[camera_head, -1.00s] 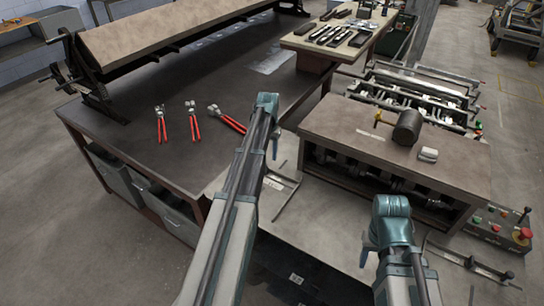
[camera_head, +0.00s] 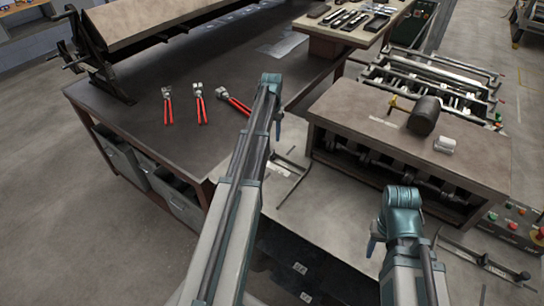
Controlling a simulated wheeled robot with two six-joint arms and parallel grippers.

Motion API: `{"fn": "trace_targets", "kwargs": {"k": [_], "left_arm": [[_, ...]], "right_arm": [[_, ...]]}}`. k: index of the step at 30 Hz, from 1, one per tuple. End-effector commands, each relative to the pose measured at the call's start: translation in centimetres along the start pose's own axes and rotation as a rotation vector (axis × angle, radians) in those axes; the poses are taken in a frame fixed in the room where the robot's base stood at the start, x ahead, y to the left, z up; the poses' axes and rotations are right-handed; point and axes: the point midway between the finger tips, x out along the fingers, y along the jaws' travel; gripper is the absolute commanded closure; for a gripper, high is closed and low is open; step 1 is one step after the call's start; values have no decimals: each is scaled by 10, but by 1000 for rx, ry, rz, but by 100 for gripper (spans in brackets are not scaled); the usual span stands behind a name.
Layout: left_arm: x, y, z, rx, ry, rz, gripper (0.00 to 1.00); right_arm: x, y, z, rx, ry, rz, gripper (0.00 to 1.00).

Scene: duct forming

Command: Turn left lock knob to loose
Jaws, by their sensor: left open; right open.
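I cannot make out a lock knob for certain in the head view. The folding machine (camera_head: 175,30) at the upper left has dark levers and fittings at its left end (camera_head: 75,55), too small to tell apart. My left gripper (camera_head: 278,130) is at the far end of the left arm, above the right edge of the dark bench; it is open and largely hidden by its wrist. My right gripper (camera_head: 374,243) is open, low beside the teal wrist, in front of the roller machine (camera_head: 425,145). Neither gripper shows anything held.
Several red-handled tools, such as the middle pliers (camera_head: 200,105), lie on the dark bench (camera_head: 150,135). A tool table (camera_head: 325,35) stands behind. Open floor (camera_head: 40,150) lies left.

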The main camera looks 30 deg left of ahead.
Motion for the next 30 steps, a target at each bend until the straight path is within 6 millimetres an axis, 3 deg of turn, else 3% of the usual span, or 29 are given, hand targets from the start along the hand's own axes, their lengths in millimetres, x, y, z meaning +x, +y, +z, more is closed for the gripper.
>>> {"fn": "trace_targets", "kwargs": {"k": [1, 16, 21, 30], "left_arm": [[16, 0, 0, 0, 0, 0, 56], [84, 0, 0, 0, 0, 0, 56], [94, 0, 0, 0, 0, 0, 56], [94, 0, 0, 0, 0, 0, 56]], "right_arm": [[15, -2, -1, -2, 0, 0, 50], [83, -8, -5, 0, 0, 0, 50], [94, -9, -6, 0, 0, 0, 50], [93, -9, -6, 0, 0, 0, 50]]}}
